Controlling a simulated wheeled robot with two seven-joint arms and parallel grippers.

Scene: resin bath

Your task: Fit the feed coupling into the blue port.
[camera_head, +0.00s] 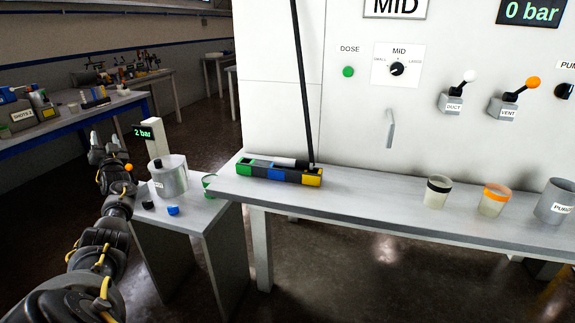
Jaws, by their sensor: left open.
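My left gripper (106,149) is open and empty, raised at the left beside the small side table. On the long bench lies a dark block (256,171) with green, blue and yellow sections. Its blue section (279,173) is in the middle and looks like the blue port. A black hose (302,80) hangs down the white panel to the block's right end. My right gripper is not in view.
Cups (437,194) stand on the bench at the right. Levers (453,101) stick out of the panel. The bench between block and cups is clear.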

